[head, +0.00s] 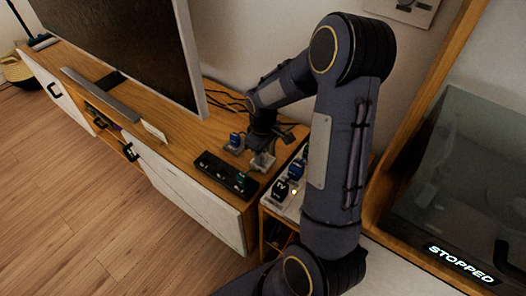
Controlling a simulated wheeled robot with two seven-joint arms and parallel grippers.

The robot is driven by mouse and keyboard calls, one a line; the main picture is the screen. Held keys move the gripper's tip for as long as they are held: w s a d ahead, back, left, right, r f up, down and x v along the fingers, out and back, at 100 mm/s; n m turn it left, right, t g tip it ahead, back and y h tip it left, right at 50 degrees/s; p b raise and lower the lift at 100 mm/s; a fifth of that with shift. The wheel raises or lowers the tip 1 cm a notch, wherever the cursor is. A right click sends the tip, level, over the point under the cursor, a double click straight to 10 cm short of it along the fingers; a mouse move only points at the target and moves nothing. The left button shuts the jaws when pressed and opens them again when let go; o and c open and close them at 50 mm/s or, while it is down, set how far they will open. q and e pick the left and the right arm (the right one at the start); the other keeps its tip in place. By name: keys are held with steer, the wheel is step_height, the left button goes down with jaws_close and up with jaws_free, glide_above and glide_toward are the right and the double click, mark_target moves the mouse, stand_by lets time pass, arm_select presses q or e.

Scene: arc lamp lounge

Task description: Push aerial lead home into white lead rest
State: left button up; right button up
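A small blue plug (236,138), which may be the aerial lead, sits at a pale grey-white block (234,149) on the wooden cabinet top. The block may be the white lead rest; how deep the plug sits is too small to tell. My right gripper (262,161) points down just right of the plug, low over the cabinet top near its right end. Its pale fingertips are small and dim, so I cannot tell whether they are open or shut. My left gripper is out of view.
A black box (226,174) with several sockets lies at the cabinet's front edge. A pale panel (294,205) with blue and black plugs stands to the right. A large television (140,45) and a grey soundbar (100,94) are left. Dark cables (226,98) run behind.

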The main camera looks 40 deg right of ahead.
steer(key=shift+o, duration=0.8)
steer(key=shift+r, duration=0.1)
step_height(320, 180, up, 8)
steer(key=shift+f+p, duration=0.15)
steer(key=shift+p, duration=0.85)
steer(key=shift+f, duration=0.1)
